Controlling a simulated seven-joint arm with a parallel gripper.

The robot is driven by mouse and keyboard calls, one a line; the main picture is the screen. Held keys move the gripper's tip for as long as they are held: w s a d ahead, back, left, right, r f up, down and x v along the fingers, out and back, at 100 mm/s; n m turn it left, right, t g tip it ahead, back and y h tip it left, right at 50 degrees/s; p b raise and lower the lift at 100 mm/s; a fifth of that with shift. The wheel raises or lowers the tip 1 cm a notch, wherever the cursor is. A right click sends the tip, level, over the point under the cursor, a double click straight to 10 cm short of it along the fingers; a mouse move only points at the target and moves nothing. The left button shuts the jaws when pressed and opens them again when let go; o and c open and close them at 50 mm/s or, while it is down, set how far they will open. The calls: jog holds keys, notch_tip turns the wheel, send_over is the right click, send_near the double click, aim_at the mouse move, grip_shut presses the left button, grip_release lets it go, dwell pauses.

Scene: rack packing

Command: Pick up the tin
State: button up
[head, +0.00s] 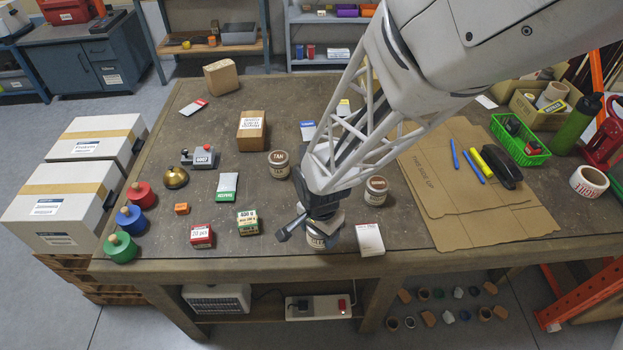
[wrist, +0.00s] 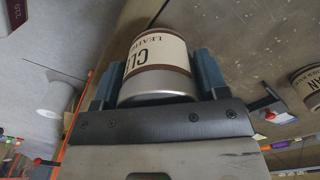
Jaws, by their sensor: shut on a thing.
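My gripper (head: 318,222) points down near the front edge of the table and is shut on a tin (head: 316,241). In the wrist view the tin (wrist: 158,55) sits between the two blue-grey fingers (wrist: 155,78). It has a cream label with dark lettering, a brown band and a silvery metal rim. In the head view my gripper hides most of it, and I cannot tell whether it touches the table. Two similar tins stand apart on the table: one marked TAN (head: 279,164) behind and left, another (head: 376,191) behind and right.
A white box (head: 369,239) lies close to the right of my gripper. A green-and-cream box (head: 248,222) and a red box (head: 202,236) stand to the left. Flat cardboard (head: 470,200) covers the right side. Bare table (head: 215,265) runs along the front left.

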jog(key=shift+s+d, duration=0.2)
jog(key=shift+s, duration=0.45)
jog(key=shift+w, duration=0.1)
jog(key=w+a+r, duration=0.2)
jog(key=w+a, duration=0.3)
jog(key=w, duration=0.5)
jog(key=w+a+r, duration=0.2)
jog(key=w+a, duration=0.3)
jog(key=w, duration=0.6)
jog(key=w+a+r, duration=0.3)
jog(key=w+a, duration=0.2)
jog(key=w, duration=0.6)
jog(key=shift+w+a, duration=0.1)
jog(key=shift+w, duration=0.1)
send_over(251, 123)
jog(key=shift+f, duration=0.8)
jog(key=shift+s, duration=0.1)
jog(key=shift+f, duration=1.75)
jog(key=shift+f, duration=0.15)
